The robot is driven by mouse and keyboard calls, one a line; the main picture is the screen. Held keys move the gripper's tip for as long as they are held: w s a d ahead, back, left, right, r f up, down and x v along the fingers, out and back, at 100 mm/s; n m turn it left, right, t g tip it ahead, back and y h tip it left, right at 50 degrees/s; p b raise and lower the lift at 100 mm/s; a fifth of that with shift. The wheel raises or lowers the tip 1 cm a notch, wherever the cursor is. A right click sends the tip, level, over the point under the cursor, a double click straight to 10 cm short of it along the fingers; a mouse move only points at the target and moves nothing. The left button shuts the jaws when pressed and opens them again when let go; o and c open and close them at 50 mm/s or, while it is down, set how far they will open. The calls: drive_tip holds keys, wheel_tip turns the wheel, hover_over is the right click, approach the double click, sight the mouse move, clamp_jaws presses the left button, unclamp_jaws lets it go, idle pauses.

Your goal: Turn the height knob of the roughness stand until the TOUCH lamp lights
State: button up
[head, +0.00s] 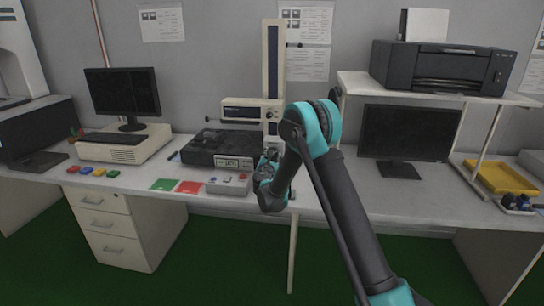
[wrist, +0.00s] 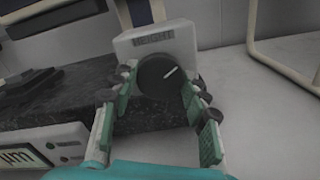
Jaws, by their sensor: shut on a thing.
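The height knob (wrist: 160,76) is a black round dial with a white pointer line, on a pale block (wrist: 130,44) marked HEIGHT. The pointer slants up to the right. My gripper (wrist: 158,88) is shut on the knob, with one finger at each side of it in the wrist view. The roughness stand (head: 271,75) rises as a tall pale column with a dark scale in the head view. A horizontal drive unit (head: 243,112) is attached to it. My gripper (head: 270,158) hides the knob there. I cannot make out the TOUCH lamp.
A dark granite base (head: 200,148) lies under the drive unit. Green and red cards (head: 189,187) lie near the front edge. A monitor (head: 408,135) stands to the right.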

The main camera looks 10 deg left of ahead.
drive_tip(key=shift+m, duration=9)
drive_tip(key=shift+s, duration=0.1)
drive_tip(key=o, duration=1.2)
drive_tip(key=shift+c, duration=0.2)
drive_tip(key=s, duration=1.2)
drive_tip(key=shift+a, duration=0.15)
